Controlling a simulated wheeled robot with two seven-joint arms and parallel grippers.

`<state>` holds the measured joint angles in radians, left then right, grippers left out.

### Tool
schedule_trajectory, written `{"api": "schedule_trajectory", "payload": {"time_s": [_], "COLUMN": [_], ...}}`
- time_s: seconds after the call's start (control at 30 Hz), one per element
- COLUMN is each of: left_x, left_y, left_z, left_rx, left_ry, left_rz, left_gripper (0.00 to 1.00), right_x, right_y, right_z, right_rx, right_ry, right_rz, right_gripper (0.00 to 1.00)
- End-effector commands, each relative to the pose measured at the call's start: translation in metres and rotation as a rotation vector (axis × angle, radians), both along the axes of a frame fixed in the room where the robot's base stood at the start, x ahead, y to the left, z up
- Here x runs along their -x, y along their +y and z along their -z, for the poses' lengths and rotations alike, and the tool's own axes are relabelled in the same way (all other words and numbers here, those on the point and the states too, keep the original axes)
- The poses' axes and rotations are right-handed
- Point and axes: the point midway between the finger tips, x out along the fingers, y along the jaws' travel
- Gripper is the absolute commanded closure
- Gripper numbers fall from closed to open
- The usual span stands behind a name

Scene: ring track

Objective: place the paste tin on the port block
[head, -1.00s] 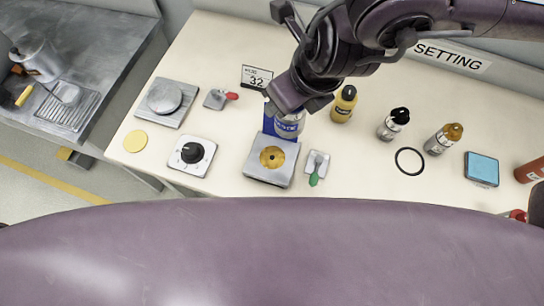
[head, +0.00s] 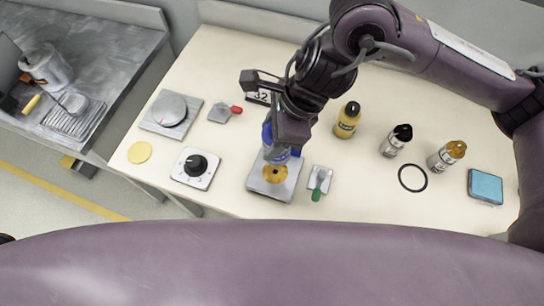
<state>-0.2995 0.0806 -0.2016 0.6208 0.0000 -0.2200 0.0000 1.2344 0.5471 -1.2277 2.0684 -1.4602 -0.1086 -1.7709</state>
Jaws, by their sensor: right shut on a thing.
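The port block (head: 258,188) is a square grey block near the table's front edge, with a round brass-coloured port (head: 275,174) on top. My right gripper (head: 291,132) reaches in from the right, pointing down, and is shut on the paste tin (head: 276,156), a blue item with a pale band. The tin is at the back part of the block, just behind the port in the picture. The gripper hides much of it, and I cannot tell whether it touches the block. My left gripper is not in view.
A green-handled switch (head: 319,183) is close right of the block.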

Motion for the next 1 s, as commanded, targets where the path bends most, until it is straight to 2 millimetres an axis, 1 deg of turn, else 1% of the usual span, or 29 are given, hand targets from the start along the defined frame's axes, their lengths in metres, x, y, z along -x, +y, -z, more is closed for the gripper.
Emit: {"api": "schedule_trajectory", "payload": {"time_s": [0.03,0.1,0.2,0.3,0.47,0.6,0.73,1.0], "left_x": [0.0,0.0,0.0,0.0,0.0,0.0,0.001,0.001], "left_y": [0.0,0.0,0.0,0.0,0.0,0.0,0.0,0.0], "left_z": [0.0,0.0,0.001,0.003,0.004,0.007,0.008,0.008], "left_rx": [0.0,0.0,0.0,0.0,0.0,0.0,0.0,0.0], "left_ry": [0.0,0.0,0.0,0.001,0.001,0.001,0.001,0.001], "left_rz": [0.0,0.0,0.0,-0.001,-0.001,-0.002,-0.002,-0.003], "left_gripper": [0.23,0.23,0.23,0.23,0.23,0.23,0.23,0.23], "right_x": [0.002,0.002,0.002,0.001,0.0,0.001,0.0,0.0], "right_y": [0.001,0.0,0.0,0.001,0.001,0.001,0.0,0.0], "right_z": [0.014,0.03,0.051,0.065,0.075,0.093,0.107,0.109], "right_rx": [-0.002,0.0,-0.001,-0.003,-0.002,-0.002,-0.001,0.0], "right_ry": [0.01,0.01,0.008,0.004,0.0,0.005,0.002,-0.002], "right_rz": [0.002,0.002,0.003,0.002,0.0,0.002,0.002,0.001], "right_gripper": [0.75,0.75,0.75,0.75,0.75,0.75,0.75,0.75]}}
